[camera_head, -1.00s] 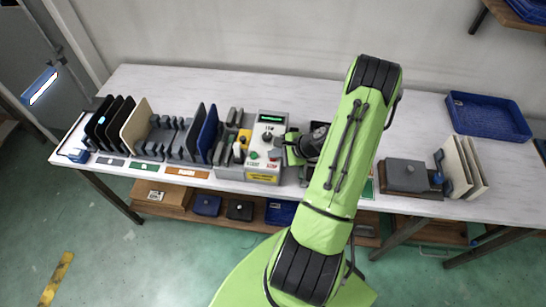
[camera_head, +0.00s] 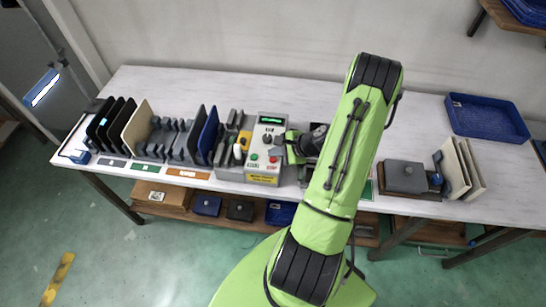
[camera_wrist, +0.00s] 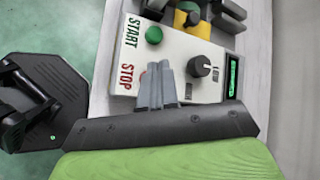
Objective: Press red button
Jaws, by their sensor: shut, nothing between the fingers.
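The control box (camera_head: 266,133) is pale grey with a dark knob, a small green display, a green START button and a red STOP button. The red button (camera_head: 273,159) shows at the box's lower right in the head view. In the wrist view only a sliver of the red button (camera_wrist: 142,78) shows, beside the STOP label. My gripper (camera_wrist: 158,66) is shut and empty. Its grey fingers lie over the box face and hide most of the red button. Whether they touch it cannot be told. The green button (camera_wrist: 154,35) is clear of the fingers.
A rack of upright panels (camera_head: 150,139) stands left of the box. A grey block (camera_head: 405,176) and pale panels (camera_head: 462,165) stand to the right. A blue tray (camera_head: 488,115) lies at the back right. The table's back strip is bare.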

